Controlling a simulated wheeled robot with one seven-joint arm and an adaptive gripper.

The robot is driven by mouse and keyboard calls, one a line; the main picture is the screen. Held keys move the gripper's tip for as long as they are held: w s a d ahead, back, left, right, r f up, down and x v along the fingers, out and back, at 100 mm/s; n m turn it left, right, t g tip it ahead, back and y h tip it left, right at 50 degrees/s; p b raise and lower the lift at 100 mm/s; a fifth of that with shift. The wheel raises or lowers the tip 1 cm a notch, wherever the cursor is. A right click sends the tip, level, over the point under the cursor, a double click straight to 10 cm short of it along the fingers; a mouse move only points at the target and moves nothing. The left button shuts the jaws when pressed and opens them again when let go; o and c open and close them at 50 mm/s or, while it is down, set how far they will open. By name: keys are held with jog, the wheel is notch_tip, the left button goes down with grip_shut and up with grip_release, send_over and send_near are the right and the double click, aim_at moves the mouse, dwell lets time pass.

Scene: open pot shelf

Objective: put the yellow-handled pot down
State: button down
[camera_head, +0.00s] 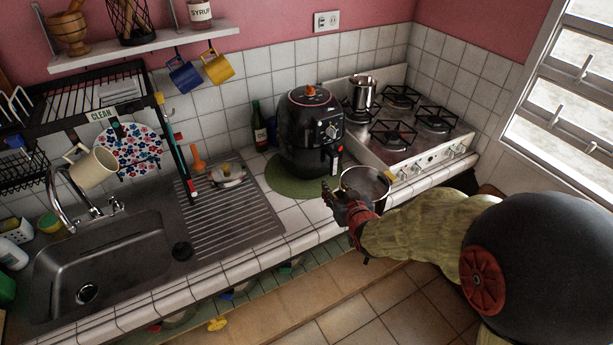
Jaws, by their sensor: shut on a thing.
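A metal pot (368,182) with an open top is at the front edge of the tiled counter, just left of the stove. My gripper (350,208) is at the pot's near left side and is shut on it. The gripper covers most of the pot's side and its handle, so I cannot see the handle clearly. I cannot tell whether the pot's base touches the counter.
A black air fryer (310,130) stands on a green mat (292,182) behind the pot. The stove (415,150) holds a small steel pot (362,92) at its back left. The sink (105,265) and ribbed drainboard (235,220) lie left. Counter room beside the pot is narrow.

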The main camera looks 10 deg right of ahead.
jog(key=shift+w+a+f+b, duration=0.4)
jog(key=shift+w+a+f, duration=0.95)
jog(key=shift+w+f, duration=0.55)
jog(key=shift+w+a+f+b, duration=0.45)
jog(key=shift+w+a+f, duration=1)
jog(key=shift+f, duration=0.8)
jog(key=shift+w+a+f+b, duration=0.4)
jog(key=shift+w+a+f, duration=0.9)
jog(key=shift+w+f, duration=0.65)
jog(key=shift+s+f, duration=0.25)
jog(key=shift+f, duration=0.15)
jog(key=c, duration=1.3)
grip_release()
jog(key=shift+o, duration=0.4)
